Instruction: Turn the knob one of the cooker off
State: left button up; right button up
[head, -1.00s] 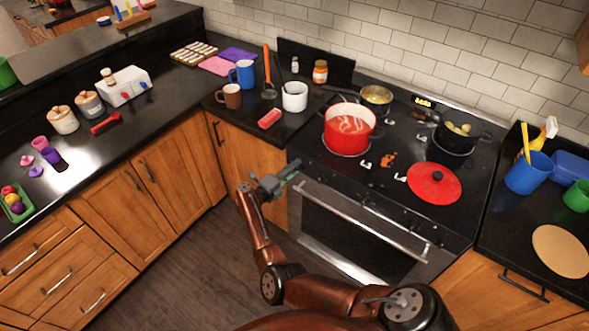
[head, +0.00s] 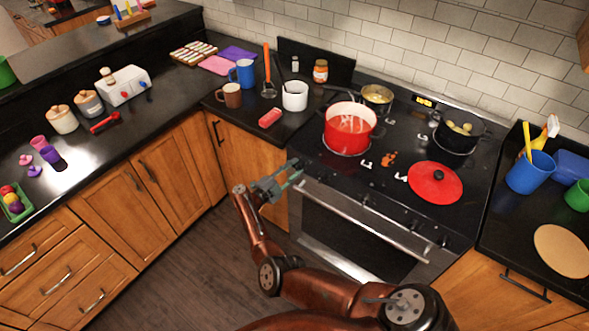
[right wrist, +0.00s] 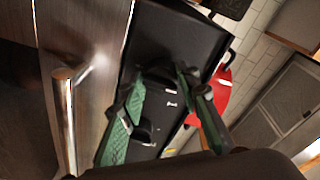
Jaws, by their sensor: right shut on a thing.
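The cooker (head: 400,205) is black and steel, with a row of dark knobs along its front edge. My right gripper (head: 294,172) is at the left end of that edge. In the right wrist view its green fingers (right wrist: 160,78) are on either side of a black knob (right wrist: 144,132) and shut on it. In the head view the gripper hides this knob, and its pointer cannot be read. My left gripper is not in view.
A red pot (head: 349,128), a small yellowish pan (head: 377,97), a black pot (head: 458,133) and a red lid (head: 435,182) are on the cooktop. The oven handle (head: 365,219) runs below the knobs. A white mug (head: 295,96) stands on the counter left.

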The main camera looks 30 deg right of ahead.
dwell(0.4)
jog(key=o, duration=1.2)
jog(key=shift+c, duration=0.2)
jog(key=v, duration=0.7)
jog(key=shift+a, duration=0.3)
